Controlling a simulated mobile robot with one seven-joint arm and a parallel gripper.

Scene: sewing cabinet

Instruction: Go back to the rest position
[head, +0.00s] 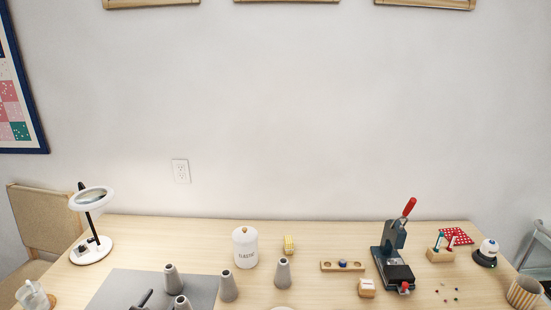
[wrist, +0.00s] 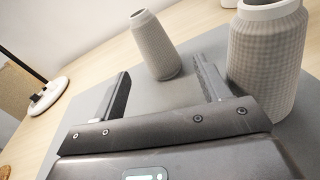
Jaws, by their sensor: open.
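My gripper (wrist: 165,86) is open in the wrist view, with its two fingers spread wide and nothing held between them. A grey ribbed cone (wrist: 155,45) stands on the grey mat (wrist: 75,110) beyond the fingertips, apart from them as far as I can tell. A larger-looking grey ribbed cone (wrist: 268,58) stands close beside the right finger; whether they touch I cannot tell. In the head view several such cones stand at the front of the table, one at the mat's back (head: 170,278) and one farther right (head: 283,273). A small dark part at the lower left edge may be my gripper.
A magnifier lamp (head: 91,200) stands at the table's left. A white lidded jar (head: 245,248) stands near the middle. A press with a red handle (head: 391,262), a wooden tray (head: 328,266) and small items fill the right.

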